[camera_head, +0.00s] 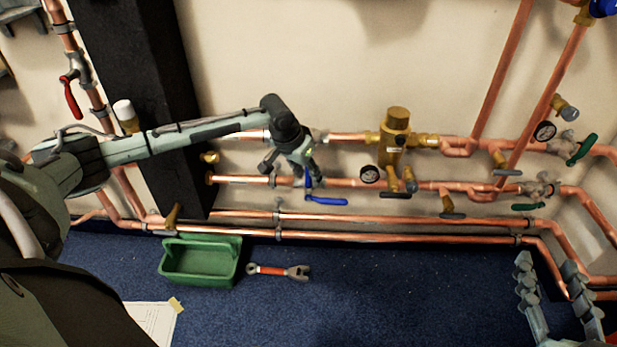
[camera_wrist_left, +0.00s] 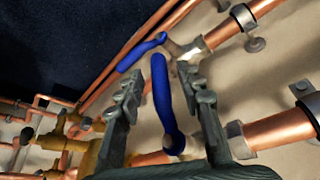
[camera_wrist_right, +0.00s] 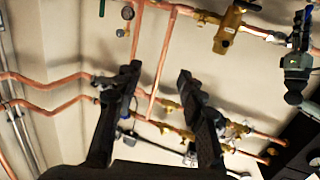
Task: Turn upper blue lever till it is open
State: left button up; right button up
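The upper blue lever (camera_wrist_left: 162,95) sits on a valve in the upper copper pipe and points roughly crosswise to that pipe. In the head view only a small blue part of it (camera_head: 308,180) shows below my left gripper (camera_head: 301,165). In the left wrist view my left gripper (camera_wrist_left: 165,98) is open, with one finger on each side of the lever; I cannot tell whether they touch it. The lower blue lever (camera_head: 326,201) lies nearly along the lower pipe, and also shows in the left wrist view (camera_wrist_left: 140,52). My right gripper (camera_head: 558,290) is open and empty, also in its wrist view (camera_wrist_right: 158,88).
A dark column (camera_head: 150,100) stands behind my left arm. Green levers (camera_head: 582,149) are farther right. A green tray (camera_head: 203,262) and a wrench (camera_head: 278,271) lie on the blue floor.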

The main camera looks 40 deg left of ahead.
pick_arm(q)
jog(key=shift+w+f, duration=0.25)
jog(key=shift+f, duration=0.2)
grip_shut()
